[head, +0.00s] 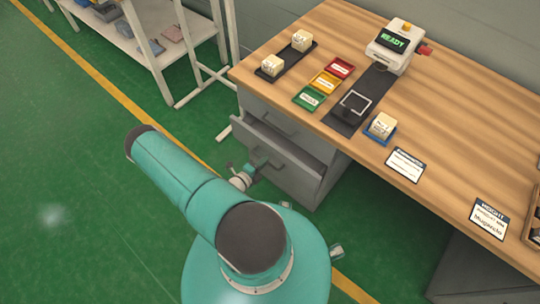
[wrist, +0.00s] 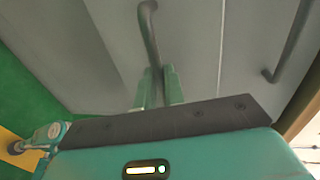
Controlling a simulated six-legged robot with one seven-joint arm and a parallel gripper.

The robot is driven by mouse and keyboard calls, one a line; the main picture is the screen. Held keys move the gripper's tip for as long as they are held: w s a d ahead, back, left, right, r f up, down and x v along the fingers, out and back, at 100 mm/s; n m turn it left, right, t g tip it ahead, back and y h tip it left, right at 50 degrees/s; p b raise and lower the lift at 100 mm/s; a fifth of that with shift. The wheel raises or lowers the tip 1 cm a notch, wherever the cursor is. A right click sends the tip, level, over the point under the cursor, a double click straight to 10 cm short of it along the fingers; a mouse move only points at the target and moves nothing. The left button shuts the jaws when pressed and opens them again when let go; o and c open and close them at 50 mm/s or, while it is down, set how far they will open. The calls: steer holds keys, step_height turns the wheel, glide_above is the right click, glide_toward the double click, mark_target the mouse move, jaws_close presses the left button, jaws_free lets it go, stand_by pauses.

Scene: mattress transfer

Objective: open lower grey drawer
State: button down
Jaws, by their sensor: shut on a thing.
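The grey drawer cabinet (head: 318,172) stands under the left end of the wooden desk. Its lower grey drawer (head: 296,181) appears pulled out part way, with a dark gap above its front edge. My gripper (head: 262,165) is at the front of this drawer, small and partly hidden by my arm in the head view. In the wrist view my gripper (wrist: 159,88) has its two green fingers shut on the bent dark bar handle (wrist: 150,38) of the lower drawer. The upper drawer's handle (wrist: 290,42) is at the right, apart from the fingers.
The wooden desk (head: 440,130) overhangs the cabinet and carries cube blocks, coloured cards and a white device reading READY (head: 391,48). A white shelf rack (head: 150,55) stands at the upper left. The green floor (head: 60,180) left of my arm is clear.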

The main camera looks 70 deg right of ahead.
steer(key=f+v, duration=0.2)
steer(key=v, duration=0.9)
steer(key=w+f+v, duration=0.1)
steer(key=f+v, duration=0.1)
steer(key=v, duration=0.9)
steer(key=shift+a+f, duration=0.25)
steer(key=shift+a, duration=0.25)
steer(key=c, duration=1.5)
jaws_free()
steer(key=shift+a, duration=0.1)
steer(key=v, duration=1.3)
steer(key=shift+w+a, duration=0.15)
steer(key=shift+a, duration=0.1)
